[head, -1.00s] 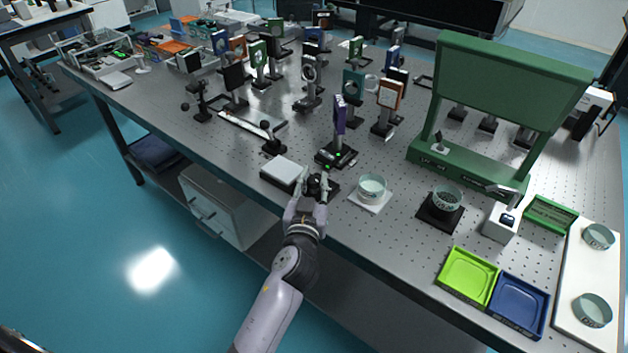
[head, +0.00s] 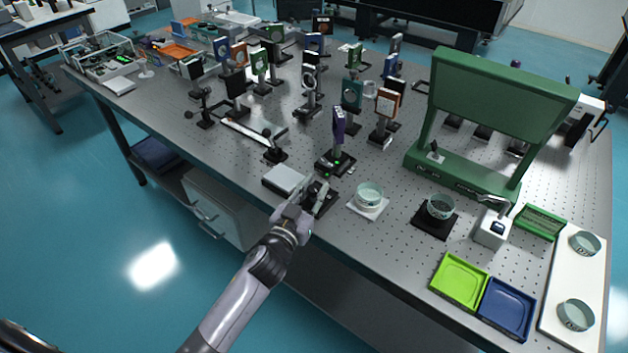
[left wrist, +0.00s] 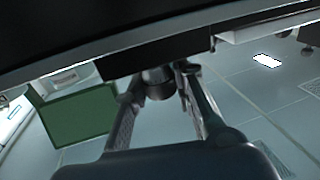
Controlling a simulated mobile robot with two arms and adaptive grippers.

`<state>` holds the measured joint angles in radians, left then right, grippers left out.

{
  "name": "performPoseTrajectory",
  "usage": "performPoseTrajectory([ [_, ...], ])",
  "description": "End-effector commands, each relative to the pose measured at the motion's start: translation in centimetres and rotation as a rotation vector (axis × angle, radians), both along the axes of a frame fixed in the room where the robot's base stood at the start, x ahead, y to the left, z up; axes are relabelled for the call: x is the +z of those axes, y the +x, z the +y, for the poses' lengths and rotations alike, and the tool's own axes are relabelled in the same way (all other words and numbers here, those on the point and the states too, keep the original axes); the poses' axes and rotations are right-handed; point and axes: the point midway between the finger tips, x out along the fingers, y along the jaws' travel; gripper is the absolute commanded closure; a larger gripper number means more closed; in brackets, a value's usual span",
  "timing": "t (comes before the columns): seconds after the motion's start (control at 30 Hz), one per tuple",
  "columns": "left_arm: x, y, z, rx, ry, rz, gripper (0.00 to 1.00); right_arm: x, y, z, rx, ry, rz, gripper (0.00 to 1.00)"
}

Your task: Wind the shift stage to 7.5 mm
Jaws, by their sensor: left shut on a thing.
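My left gripper (head: 312,195) is at the front edge of the optical table, shut on a dark knob of a low black stage (head: 328,200). In the left wrist view the dark round knob (left wrist: 158,83) sits between the two fingers, just below the black stage body (left wrist: 160,57). Just behind it, a purple upright plate (head: 338,127) stands on a black mount with green lights (head: 335,163). I cannot read any scale or millimetre value. My right gripper is not in view.
A white-topped pad (head: 284,178) lies close left of the gripper. A glass dish on a white pad (head: 369,195) is to the right, then a dish on a black pad (head: 439,207). Green (head: 459,281) and blue trays (head: 505,309) lie at front right. Many optic mounts stand behind.

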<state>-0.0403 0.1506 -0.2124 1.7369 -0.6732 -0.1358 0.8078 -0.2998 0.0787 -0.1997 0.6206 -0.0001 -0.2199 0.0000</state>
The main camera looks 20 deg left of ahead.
Motion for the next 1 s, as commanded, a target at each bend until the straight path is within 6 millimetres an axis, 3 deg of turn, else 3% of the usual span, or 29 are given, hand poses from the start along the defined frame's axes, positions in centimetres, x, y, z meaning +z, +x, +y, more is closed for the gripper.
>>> performPoseTrajectory([
  [0.03, 0.8, 0.1, 0.2, -0.047, 0.008, 0.000, 1.00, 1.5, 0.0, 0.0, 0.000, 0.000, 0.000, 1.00],
  [0.1, 0.7, 0.1, 0.2, -0.114, 0.010, 0.000, 1.00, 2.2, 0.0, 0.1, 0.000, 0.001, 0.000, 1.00],
  [0.3, 0.4, 0.2, 0.3, -0.298, 0.010, 0.000, 1.00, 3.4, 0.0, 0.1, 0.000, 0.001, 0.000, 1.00],
  [0.7, 0.2, 0.2, 0.1, -0.573, 0.003, -0.003, 1.00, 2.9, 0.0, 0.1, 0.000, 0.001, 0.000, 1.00],
  [1.0, 0.2, 0.1, 0.1, -0.659, 0.001, -0.004, 1.00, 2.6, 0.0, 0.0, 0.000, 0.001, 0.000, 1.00],
])
